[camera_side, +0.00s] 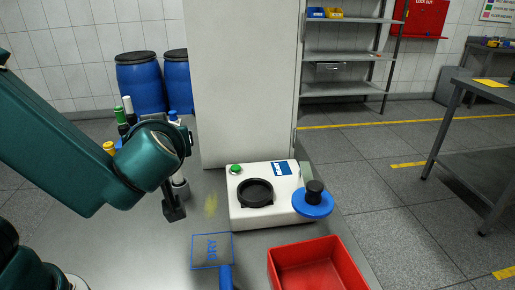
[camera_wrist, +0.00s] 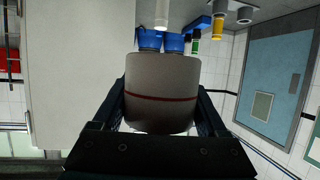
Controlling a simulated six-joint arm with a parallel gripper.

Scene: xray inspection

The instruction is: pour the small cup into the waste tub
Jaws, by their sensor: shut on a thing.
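The small cup is pale grey with a thin red band and fills the middle of the wrist view (camera_wrist: 161,85), between both fingers of my gripper (camera_wrist: 161,108). In the side view only a small part of the cup (camera_side: 181,187) shows beside my gripper (camera_side: 174,207), which is above the left part of the bench. The cup's contents are hidden. A red open tub (camera_side: 315,268), apparently the waste tub, stands at the front of the bench, to the right of my gripper and apart from it. Its visible inside looks empty.
A white device (camera_side: 275,212) with a black ring (camera_side: 255,192) and a blue disc (camera_side: 313,203) stands between my gripper and the tub's far side. A tall pale cabinet (camera_side: 247,80) is behind. Bottles (camera_side: 127,108) stand behind my arm. A blue-outlined marking (camera_side: 211,250) lies in front.

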